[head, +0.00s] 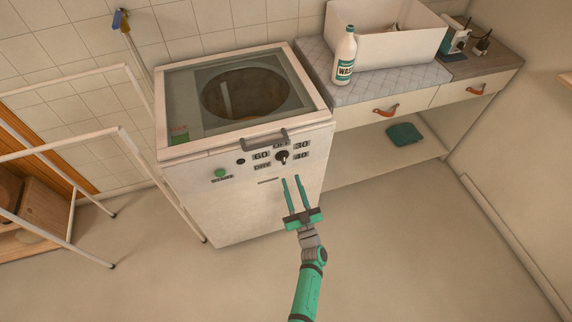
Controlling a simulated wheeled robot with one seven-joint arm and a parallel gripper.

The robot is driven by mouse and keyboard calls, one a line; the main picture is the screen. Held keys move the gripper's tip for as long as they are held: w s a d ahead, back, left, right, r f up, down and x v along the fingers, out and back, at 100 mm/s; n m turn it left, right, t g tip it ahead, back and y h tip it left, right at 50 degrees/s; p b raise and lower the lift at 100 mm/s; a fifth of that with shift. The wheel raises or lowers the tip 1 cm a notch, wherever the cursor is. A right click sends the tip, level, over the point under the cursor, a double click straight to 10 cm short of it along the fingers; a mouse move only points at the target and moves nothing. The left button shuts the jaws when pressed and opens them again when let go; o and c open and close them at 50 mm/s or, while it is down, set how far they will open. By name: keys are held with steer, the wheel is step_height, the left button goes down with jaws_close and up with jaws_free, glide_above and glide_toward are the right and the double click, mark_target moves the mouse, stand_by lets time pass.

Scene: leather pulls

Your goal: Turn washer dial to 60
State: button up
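The white washer (240,200) stands in the middle of the head view with its glass lid closed. Its small dark dial (282,157) sits on the upper right of the front panel. Labels surround the dial: 60 (262,155) at its left, DRY at lower left, 30 at upper right, 40 at right, and one above that is partly covered by the lid handle. The dial's exact pointing is too small to tell. My gripper (291,179) is open, its two green fingers apart and empty, just below the dial and not visibly touching it.
A green start button (220,173) and a small black knob (240,161) are left of the dial. The grey lid handle (264,139) juts out just above it. A white drying rack (130,150) stands left. A counter (375,88) with a bottle (345,58) is right. Floor in front is clear.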

mark_target(284, 160)
steer(key=x, duration=0.7)
steer(key=shift+w+a+r, duration=0.1)
steer(key=shift+w+r, duration=0.05)
steer(key=shift+w, duration=0.25)
jaws_close()
